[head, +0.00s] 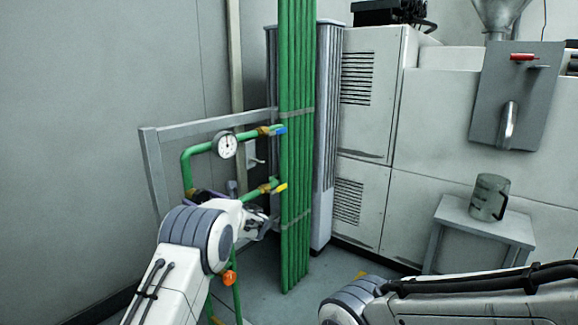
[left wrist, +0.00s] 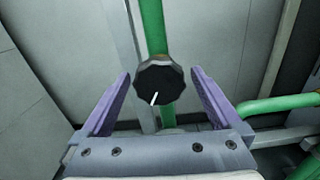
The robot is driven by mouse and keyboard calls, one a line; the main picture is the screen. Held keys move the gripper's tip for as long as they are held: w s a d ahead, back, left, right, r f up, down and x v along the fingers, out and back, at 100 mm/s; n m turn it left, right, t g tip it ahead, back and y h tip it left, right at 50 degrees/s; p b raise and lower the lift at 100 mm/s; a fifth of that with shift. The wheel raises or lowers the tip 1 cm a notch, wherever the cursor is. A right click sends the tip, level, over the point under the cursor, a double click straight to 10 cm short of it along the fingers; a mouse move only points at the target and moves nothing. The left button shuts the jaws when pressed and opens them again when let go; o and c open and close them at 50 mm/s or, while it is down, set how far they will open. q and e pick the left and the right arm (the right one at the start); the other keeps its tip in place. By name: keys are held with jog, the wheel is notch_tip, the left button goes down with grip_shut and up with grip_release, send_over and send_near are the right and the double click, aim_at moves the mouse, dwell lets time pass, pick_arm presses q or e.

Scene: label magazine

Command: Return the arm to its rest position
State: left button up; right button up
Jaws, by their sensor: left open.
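My left arm comes in from the lower left in the head view, and its gripper (head: 208,194) is mostly hidden behind the wrist, in front of the green pipe frame. In the left wrist view the two purple fingers of the left gripper (left wrist: 161,72) stand wide apart. A black faceted knob (left wrist: 158,80) with a white pointer line shows between them, with a visible gap on each side. The knob is on or before a green vertical pipe (left wrist: 152,25). My right arm crosses the lower right of the head view; its gripper is not visible.
A round gauge (head: 227,145) and valves with blue (head: 281,130) and yellow (head: 281,188) handles sit on the green pipework. Tall green pipes (head: 296,150) stand just right of my left wrist. A metal jug (head: 489,197) stands on a small table (head: 480,222) at right.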

pick_arm(q)
jog(key=m+p, duration=0.2)
jog(key=shift+r+m, duration=0.3)
jog(key=v, duration=0.9)
jog(key=shift+s+d+f, duration=0.2)
jog(key=shift+f, duration=0.1)
pick_arm(e)
notch_tip(320, 180, up, 3)
jog(key=shift+r, duration=0.1)
pick_arm(q)
jog(key=shift+d, duration=0.1)
